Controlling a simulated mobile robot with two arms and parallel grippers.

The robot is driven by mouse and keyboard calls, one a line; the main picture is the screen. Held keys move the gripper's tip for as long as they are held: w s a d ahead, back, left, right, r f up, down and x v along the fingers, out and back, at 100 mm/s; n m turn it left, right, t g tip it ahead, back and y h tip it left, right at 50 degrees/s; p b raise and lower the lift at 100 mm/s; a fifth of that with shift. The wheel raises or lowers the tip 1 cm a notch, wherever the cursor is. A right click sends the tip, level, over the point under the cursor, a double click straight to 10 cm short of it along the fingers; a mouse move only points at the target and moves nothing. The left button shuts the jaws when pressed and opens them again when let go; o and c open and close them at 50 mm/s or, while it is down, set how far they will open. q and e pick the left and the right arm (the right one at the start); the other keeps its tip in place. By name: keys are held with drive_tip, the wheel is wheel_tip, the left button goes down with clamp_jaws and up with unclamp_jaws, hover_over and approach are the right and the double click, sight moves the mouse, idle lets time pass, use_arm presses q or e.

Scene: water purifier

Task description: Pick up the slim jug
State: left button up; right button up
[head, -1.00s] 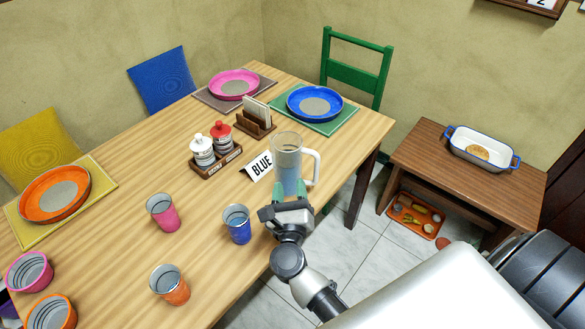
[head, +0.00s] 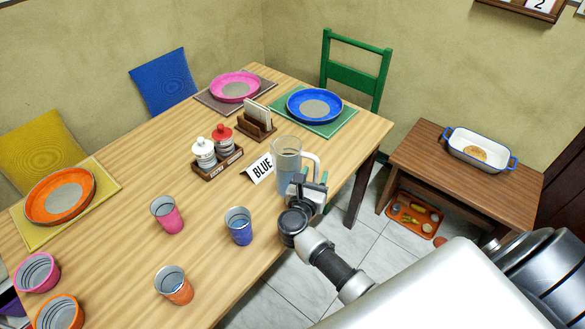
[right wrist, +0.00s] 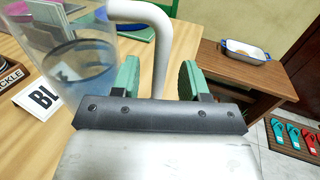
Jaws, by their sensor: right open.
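The slim jug (head: 286,158) is a clear, tall jug with a white handle, standing near the right edge of the wooden table. It also shows in the right wrist view (right wrist: 72,60), at the upper left and cut off at the top. My right gripper (head: 309,182) is open beside the jug's handle side and hides part of its lower right. In the right wrist view its green fingers (right wrist: 157,78) stand apart, with the white handle (right wrist: 157,45) appearing between them. I cannot tell whether a finger touches the jug. My left gripper is not in view.
A BLUE sign (head: 260,168) stands just left of the jug. A blue cup (head: 238,226), a pink cup (head: 167,215) and an orange cup (head: 173,284) stand nearer. A condiment rack (head: 217,163) and napkin holder (head: 257,124) are behind. A side table (head: 425,165) is at right.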

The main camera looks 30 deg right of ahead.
drive_tip(key=shift+x, duration=1)
drive_tip(key=shift+c, duration=0.2)
clamp_jaws()
